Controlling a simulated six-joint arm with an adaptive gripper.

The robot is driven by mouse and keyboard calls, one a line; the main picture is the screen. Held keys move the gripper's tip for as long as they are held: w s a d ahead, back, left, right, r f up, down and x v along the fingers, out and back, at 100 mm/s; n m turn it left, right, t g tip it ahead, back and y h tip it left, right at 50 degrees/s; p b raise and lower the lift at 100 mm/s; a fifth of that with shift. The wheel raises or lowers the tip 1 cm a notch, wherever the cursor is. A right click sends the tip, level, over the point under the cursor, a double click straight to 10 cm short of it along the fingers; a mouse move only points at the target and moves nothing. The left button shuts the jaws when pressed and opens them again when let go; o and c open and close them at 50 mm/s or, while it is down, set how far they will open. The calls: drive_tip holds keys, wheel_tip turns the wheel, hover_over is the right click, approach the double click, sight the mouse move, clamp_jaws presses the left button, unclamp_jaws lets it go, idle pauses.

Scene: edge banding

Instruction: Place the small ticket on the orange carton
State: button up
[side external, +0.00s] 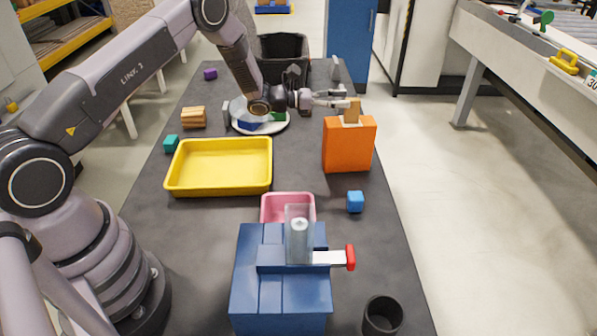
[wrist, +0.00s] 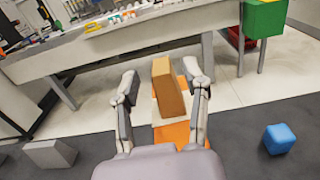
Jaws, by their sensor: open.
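The orange carton (side external: 348,147) stands upright on the dark table, right of the yellow tray; part of it shows in the wrist view (wrist: 172,133). A tan block (side external: 353,110) stands upright on top of the carton. A pale flat piece (wrist: 169,108) lies on the carton's top at the block's foot, which may be the small ticket; I cannot tell for sure. My gripper (side external: 332,99) is open beside the carton's top. In the wrist view its fingers (wrist: 160,80) stand apart on either side of the tan block (wrist: 168,88), with gaps visible.
A yellow tray (side external: 184,190), a pink bin (side external: 288,198) and a blue machine (side external: 252,295) with a red-ended lever stand nearer. A blue cube (side external: 355,201) lies in front of the carton. A plate (side external: 281,127) with blocks is under my wrist. The table's right edge is close to the carton.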

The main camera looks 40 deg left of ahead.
drive_tip(key=v, duration=0.8)
drive_tip(key=s+d+r+m+g+y, duration=0.1)
drive_tip(key=s+d+r+m+g, duration=0.45)
drive_tip(key=s+r+m, duration=0.3)
drive_tip(key=s+d+r+m+g, duration=0.5)
drive_tip(key=s+r+m+g, duration=0.15)
drive_tip(key=s+r, duration=0.35)
drive_tip(key=s+a+r+m+t+y, duration=0.1)
drive_tip(key=s+a+m+y, duration=0.2)
drive_tip(key=s, duration=0.4)
drive_tip(key=s+a+r+m+t+y, duration=0.1)
drive_tip(key=s+a+m+t+y, duration=0.1)
drive_tip(key=s+m+y, duration=0.3)
drive_tip(key=s+a+r+m+t+y, duration=0.1)
drive_tip(key=s+a+m+y, duration=0.2)
drive_tip(key=s, duration=0.6)
drive_tip(key=shift+s+a+r+m+t+y, duration=0.3)
drive_tip(key=shift+m+t+y, duration=0.1)
drive_tip(key=shift+m, duration=0.1)
